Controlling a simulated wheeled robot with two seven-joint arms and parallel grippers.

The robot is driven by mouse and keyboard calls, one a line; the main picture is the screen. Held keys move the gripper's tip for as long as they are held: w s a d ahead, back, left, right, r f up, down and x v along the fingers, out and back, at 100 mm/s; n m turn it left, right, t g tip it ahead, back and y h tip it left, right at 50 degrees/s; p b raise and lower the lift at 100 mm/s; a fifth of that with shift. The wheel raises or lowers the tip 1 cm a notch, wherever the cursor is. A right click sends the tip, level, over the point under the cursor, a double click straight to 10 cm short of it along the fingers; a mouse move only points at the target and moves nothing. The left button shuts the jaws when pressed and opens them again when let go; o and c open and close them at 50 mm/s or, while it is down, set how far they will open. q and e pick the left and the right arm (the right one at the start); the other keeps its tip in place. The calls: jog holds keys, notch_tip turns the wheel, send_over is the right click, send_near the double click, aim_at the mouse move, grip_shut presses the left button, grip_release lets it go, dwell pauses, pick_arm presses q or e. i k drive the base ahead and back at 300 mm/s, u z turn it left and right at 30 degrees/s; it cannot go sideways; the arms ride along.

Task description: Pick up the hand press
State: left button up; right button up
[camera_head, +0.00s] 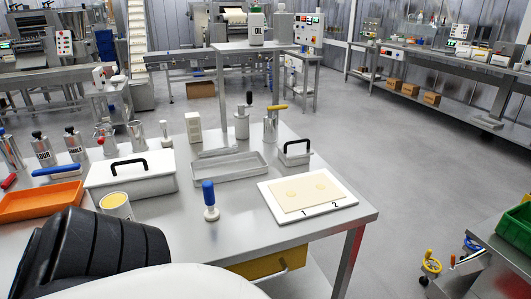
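A hand press with a blue upright handle and a pale, round metal foot (209,200) stands upright on the steel table (225,262), near its front middle. Nothing touches it. To its right lies a white board (339,207) marked 1 and 2, with a pale dough sheet (290,204) on it that bears two small round mounds. Neither of my grippers is in view. A black ribbed part and a white part of my own body fill the lower left and cover the table's front left.
Left of the press stand an open tin (116,204), a lidded white box (130,184) and an orange tray (40,203). Behind it are a shallow metal tray (230,167), a small black-handled box (295,158) and yellow- and black-handled tools. The table around the press is clear.

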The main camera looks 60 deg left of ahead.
aim_at(211, 214)
jog(key=i, duration=1.85)
jog(key=u, duration=4.2)
